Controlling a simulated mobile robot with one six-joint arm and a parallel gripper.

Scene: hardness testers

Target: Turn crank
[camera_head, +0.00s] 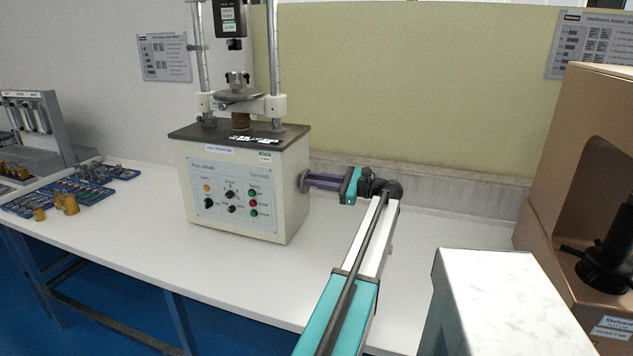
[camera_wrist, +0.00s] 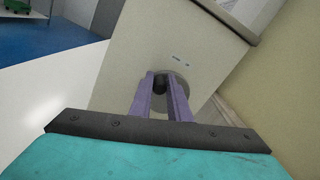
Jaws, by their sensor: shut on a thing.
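The hardness tester (camera_head: 240,190) is a light box with knobs and buttons on its front and a column frame on top. It stands on the white bench. The crank (camera_wrist: 160,85) shows in the wrist view as a dark handle on a round grey disc (camera_wrist: 183,82) on the tester's side. In the head view the disc (camera_head: 303,181) is on the tester's right side, mostly behind my fingers. My gripper (camera_head: 309,181) reaches in from the right, its purple fingers shut on the crank handle. They also show in the wrist view (camera_wrist: 164,90). The fingers hide part of the handle.
A brown cabinet (camera_head: 560,150) and a white marble-topped block (camera_head: 500,290) stand at the right. Blue trays (camera_head: 50,198) with small metal parts lie at the far left. A wall is close behind the tester. The bench in front of it is clear.

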